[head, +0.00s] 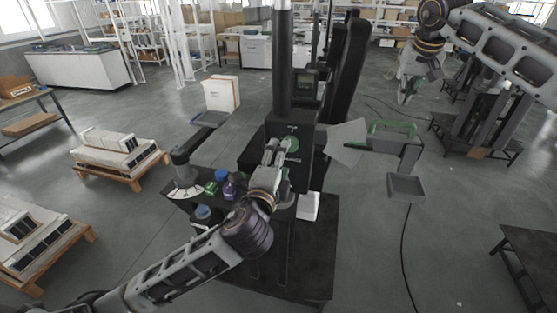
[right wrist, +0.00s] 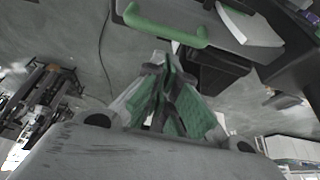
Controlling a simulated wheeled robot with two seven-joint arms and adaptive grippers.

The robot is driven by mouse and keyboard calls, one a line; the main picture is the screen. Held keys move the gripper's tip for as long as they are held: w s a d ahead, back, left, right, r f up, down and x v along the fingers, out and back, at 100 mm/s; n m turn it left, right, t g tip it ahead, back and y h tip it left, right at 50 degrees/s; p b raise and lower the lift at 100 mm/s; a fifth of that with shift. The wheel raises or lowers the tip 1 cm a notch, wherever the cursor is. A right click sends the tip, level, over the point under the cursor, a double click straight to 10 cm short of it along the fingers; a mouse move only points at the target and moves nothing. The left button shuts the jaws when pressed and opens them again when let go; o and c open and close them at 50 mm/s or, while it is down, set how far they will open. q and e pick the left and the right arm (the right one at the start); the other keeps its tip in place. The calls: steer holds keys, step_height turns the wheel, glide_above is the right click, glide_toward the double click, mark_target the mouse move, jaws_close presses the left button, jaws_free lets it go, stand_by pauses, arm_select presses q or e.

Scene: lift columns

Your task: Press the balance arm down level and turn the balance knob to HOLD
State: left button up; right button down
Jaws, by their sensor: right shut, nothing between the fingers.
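A grey arm with a green handle (head: 393,126) reaches out to the right of the box; the handle also shows at the top of the right wrist view (right wrist: 165,28). My right gripper (head: 405,98) is shut and empty, above and apart from the handle; its closed fingers show in the wrist view (right wrist: 163,92).
A small grey tray (head: 406,188) is at the right below the arm. A dark table (head: 318,250) holds a dial gauge (head: 184,178) and small bottles. Pallets with white boxes (head: 112,150) stand at the left. A black cable lies on the floor.

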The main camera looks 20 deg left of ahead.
steer(key=shift+r, duration=0.6)
steer(key=shift+r, duration=0.15)
steer(key=v, duration=1.2)
stand_by(0.5)
